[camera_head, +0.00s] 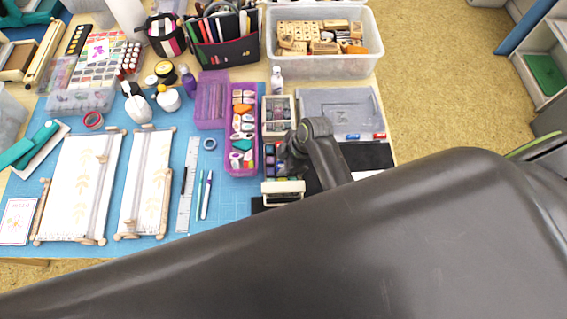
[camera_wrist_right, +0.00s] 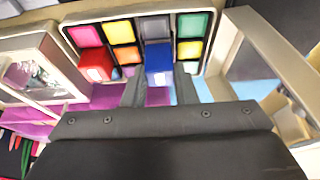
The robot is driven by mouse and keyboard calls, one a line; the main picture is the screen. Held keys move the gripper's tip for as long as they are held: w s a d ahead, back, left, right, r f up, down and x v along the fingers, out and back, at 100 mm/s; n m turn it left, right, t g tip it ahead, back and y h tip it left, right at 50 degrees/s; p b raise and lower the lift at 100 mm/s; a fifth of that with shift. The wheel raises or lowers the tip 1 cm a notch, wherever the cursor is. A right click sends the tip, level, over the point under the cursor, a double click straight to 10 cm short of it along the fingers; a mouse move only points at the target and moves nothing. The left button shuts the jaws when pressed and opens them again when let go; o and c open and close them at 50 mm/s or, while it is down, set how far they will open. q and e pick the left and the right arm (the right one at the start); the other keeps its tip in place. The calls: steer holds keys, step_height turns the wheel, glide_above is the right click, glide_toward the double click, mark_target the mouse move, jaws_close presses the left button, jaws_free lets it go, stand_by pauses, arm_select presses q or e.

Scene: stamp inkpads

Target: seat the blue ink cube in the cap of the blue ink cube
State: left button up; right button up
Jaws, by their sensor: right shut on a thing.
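The blue ink cube (camera_wrist_right: 158,62) sits between the two fingers of my right gripper (camera_wrist_right: 160,88) in the right wrist view. The gripper is shut on its sides. The cube is at the near side of an ink tray (camera_wrist_right: 222,22) holding several coloured squares, just below a grey square (camera_wrist_right: 155,28). I cannot tell whether the cube touches the tray. The cap of the blue ink cube cannot be made out for certain. In the head view my right gripper (camera_head: 288,165) is over the tray (camera_head: 283,187), and the blue cube is not clearly seen. My left gripper is not in view.
A red cube (camera_wrist_right: 95,65) stands left of the held cube. Pale boxes (camera_wrist_right: 32,55) flank the tray. In the head view a purple tray (camera_head: 243,165) of stamps is close on the left, and a clear bin (camera_head: 358,66) stands behind. My dark arm covers the foreground.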

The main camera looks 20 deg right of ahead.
steer(key=shift+f+p, duration=0.3)
steer(key=shift+f, duration=0.15)
steer(key=shift+f, duration=0.2)
steer(key=o, duration=0.8)
steer(key=shift+o, duration=0.2)
steer(key=shift+f+b, duration=0.2)
steer(key=shift+b, duration=0.5)
steer(key=b+v, duration=0.1)
steer(key=v, duration=1.6)
steer(key=shift+r+b, duration=0.4)
